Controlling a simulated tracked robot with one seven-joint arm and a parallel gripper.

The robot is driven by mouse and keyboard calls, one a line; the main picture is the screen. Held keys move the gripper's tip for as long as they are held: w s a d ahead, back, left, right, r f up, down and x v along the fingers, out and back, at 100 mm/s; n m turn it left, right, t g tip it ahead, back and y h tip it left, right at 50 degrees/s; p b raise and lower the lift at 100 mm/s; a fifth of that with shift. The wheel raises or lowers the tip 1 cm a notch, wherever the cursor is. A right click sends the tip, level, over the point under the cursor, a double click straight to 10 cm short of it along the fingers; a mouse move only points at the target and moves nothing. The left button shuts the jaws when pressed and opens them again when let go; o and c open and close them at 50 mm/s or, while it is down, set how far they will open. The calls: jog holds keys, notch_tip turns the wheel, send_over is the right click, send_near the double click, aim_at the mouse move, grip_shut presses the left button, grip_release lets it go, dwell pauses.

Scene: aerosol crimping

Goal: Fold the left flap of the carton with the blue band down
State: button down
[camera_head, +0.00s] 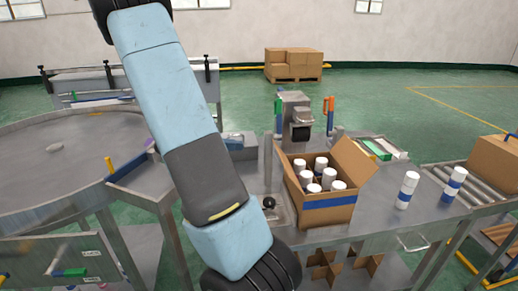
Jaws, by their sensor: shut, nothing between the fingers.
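The open cardboard carton with the blue band (327,203) stands on the grey work table in the head view. Several white-capped cans stand inside it. Its right flap (354,165) stands up and leans outward. On its left side a narrow brown flap (281,163) shows raised, partly edge-on. Whether a front flap hangs down is not clear. My arm crosses the picture from the top left to the bottom centre, left of the carton. My gripper is outside the picture, so its place relative to the flap cannot be seen.
Two blue-banded cans (407,190) (453,187) stand on the table right of the carton. A crimping machine (295,118) stands behind it. Another carton (497,160) sits on rollers at right. A round table (50,165) is at left. Cardboard dividers (324,270) lie below.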

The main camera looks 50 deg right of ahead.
jog(key=x, duration=1)
